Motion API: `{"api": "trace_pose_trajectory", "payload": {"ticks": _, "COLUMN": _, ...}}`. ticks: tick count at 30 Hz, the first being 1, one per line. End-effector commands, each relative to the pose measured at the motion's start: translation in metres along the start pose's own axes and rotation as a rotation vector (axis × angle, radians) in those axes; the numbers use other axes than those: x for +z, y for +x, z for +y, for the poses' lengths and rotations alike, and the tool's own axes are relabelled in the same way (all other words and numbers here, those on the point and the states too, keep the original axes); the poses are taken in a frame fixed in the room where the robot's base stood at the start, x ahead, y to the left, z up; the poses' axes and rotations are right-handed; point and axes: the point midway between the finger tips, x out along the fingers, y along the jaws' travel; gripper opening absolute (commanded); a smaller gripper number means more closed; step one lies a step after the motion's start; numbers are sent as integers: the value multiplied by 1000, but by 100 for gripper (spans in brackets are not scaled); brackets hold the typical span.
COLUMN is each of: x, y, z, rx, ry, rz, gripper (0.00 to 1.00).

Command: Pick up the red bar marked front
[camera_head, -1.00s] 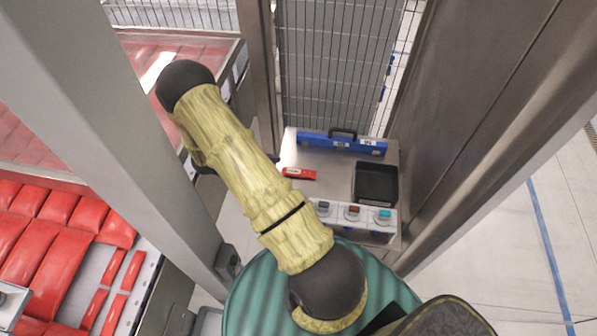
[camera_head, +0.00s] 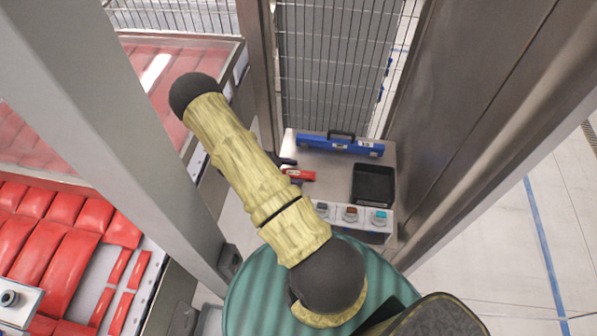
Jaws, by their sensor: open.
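The red bar (camera_head: 303,175) is a small flat red piece with a pale label, lying on the light grey table top (camera_head: 325,167). Its left end is partly hidden by my arm. The label is too small to read. My gripper (camera_head: 289,166) shows as dark fingers just past the arm's edge, close to the bar's upper left side. Most of the gripper is hidden behind the arm. I cannot tell whether the fingers touch the bar.
A blue case (camera_head: 340,145) with a dark handle lies along the table's back. A black tray (camera_head: 373,184) sits at the right, and a button box (camera_head: 350,217) stands at the front. A grey post (camera_head: 130,150) and wire fence (camera_head: 335,70) border the spot.

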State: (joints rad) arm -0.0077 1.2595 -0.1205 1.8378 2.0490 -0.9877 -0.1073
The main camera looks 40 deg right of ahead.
Motion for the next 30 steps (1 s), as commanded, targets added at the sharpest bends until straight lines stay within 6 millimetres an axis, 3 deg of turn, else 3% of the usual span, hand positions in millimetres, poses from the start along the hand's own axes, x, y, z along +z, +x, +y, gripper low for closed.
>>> {"api": "trace_pose_trajectory", "payload": {"ticks": 12, "x": 0, "y": 0, "z": 0, "rx": 0, "ry": 1, "rz": 0, "gripper": 61}}
{"api": "trace_pose_trajectory", "payload": {"ticks": 21, "x": 0, "y": 0, "z": 0, "rx": 0, "ry": 1, "rz": 0, "gripper": 7}}
{"api": "trace_pose_trajectory", "payload": {"ticks": 30, "x": 0, "y": -1, "z": 0, "rx": 0, "ry": 1, "rz": 0, "gripper": 7}}
